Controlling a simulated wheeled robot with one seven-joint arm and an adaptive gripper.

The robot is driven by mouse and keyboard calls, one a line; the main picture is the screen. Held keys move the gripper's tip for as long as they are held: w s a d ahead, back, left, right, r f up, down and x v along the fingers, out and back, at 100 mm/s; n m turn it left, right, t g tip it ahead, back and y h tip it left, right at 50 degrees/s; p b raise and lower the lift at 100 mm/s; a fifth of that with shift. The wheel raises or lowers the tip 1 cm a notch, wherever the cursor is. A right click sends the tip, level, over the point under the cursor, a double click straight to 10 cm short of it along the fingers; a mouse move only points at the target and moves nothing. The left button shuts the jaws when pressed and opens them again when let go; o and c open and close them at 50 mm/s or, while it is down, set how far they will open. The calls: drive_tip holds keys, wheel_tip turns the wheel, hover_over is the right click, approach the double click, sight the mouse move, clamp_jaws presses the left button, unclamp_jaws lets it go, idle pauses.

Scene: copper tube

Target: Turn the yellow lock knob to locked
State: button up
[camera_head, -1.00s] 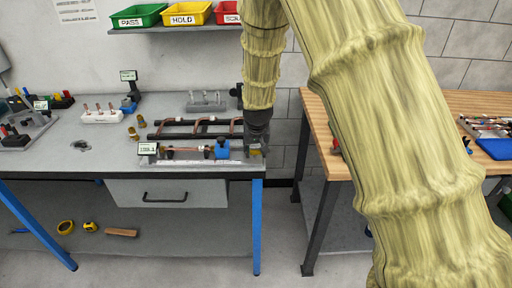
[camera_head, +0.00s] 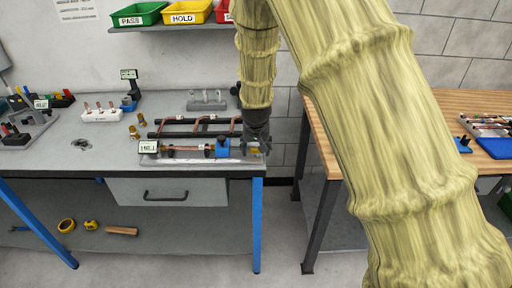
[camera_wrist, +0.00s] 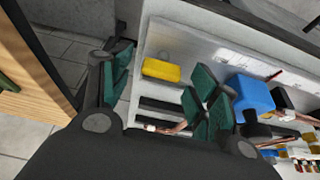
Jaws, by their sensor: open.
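The yellow lock knob (camera_wrist: 162,70) shows as a small yellow block on the fixture's pale plate in the wrist view. My gripper (camera_wrist: 164,88) is open, with one green-padded finger on each side of the knob in the picture. I see gaps between knob and fingers; whether either touches it I cannot tell. In the head view my gripper (camera_head: 257,147) is at the right end of the tube fixture (camera_head: 190,160), and the knob is mostly hidden there. A blue block (camera_wrist: 250,93) and a copper tube (camera_head: 188,149) sit on the fixture.
A black rack with copper tubes (camera_head: 190,134) stands just behind the fixture. A small display (camera_head: 148,146) is at its left end. The grey bench (camera_head: 60,160) ends just right of my gripper. A wooden table (camera_head: 440,110) stands further right, across a gap.

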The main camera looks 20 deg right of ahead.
drive_tip(key=v, duration=1.2)
idle(0.4)
